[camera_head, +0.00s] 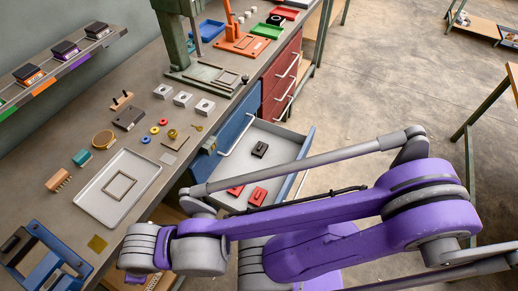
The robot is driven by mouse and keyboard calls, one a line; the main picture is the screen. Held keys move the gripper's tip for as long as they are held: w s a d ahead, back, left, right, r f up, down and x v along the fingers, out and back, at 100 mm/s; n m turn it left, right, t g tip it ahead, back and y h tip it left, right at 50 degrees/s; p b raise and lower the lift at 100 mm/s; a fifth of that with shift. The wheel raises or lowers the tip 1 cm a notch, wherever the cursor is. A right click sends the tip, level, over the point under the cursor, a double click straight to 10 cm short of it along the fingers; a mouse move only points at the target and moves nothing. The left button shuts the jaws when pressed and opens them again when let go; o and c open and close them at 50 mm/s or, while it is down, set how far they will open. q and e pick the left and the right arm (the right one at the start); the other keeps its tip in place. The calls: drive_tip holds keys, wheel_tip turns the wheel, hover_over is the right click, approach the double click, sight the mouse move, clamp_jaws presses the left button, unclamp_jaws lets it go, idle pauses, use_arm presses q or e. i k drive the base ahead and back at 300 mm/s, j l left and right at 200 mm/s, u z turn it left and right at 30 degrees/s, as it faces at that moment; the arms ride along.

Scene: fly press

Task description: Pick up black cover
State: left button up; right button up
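A small black block-like piece (260,149), which looks like the black cover, lies in the open grey drawer (284,139) under the bench. Two red pieces, one red piece (258,196) and another red piece (235,190), lie nearer in the same drawer. My purple and grey arm reaches in from the right, across the front of the drawer, and hides part of its near end. Neither of my grippers shows in this view, so I see nothing held.
The bench (150,93) carries a green press (177,35), a grey tray (102,205) with a square frame, white blocks and small coloured parts. A blue frame (45,262) stands at lower left. Black-topped boxes sit on a shelf (70,62). Open floor (385,70) lies to the right.

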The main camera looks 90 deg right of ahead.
sight(261, 148)
drive_tip(key=z, duration=3.1)
drive_tip(key=u, duration=2.4)
drive_tip(key=k+l+u, duration=0.1)
drive_tip(key=l, duration=0.35)
drive_tip(key=k+l+u, duration=0.1)
drive_tip(key=l, duration=0.4)
drive_tip(key=k+l+u, duration=0.15)
drive_tip(key=k+l, duration=0.15)
drive_tip(key=k+l+u, duration=0.1)
drive_tip(key=l, duration=0.45)
drive_tip(key=k+l+u, duration=0.1)
drive_tip(key=k+l, duration=0.25)
